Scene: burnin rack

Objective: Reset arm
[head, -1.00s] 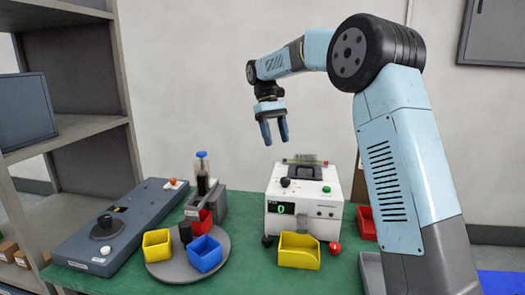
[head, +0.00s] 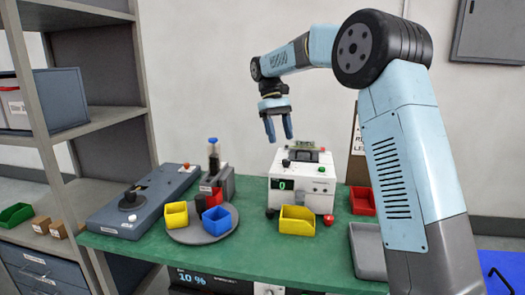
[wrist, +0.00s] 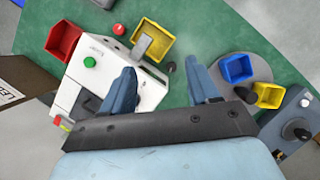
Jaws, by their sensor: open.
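My gripper (head: 278,127) hangs from my light-blue arm, fingers pointing down, above the green table. It is open and nothing is between its fingers. In the head view it is over the back of the table, just left of and above the white device (head: 300,185) with a green "0" display. In the wrist view the two blue fingers (wrist: 165,92) stand apart, with the white device (wrist: 140,85) under and beside the left finger. A small green board lies on top of the device.
The green table (head: 250,250) holds a yellow bin (head: 297,221), a red bin (head: 361,200), a grey tray (head: 368,250), a round turntable (head: 190,236) with small bins, and a long grey-blue unit (head: 145,200). Shelves (head: 95,120) stand at left. The air around the gripper is clear.

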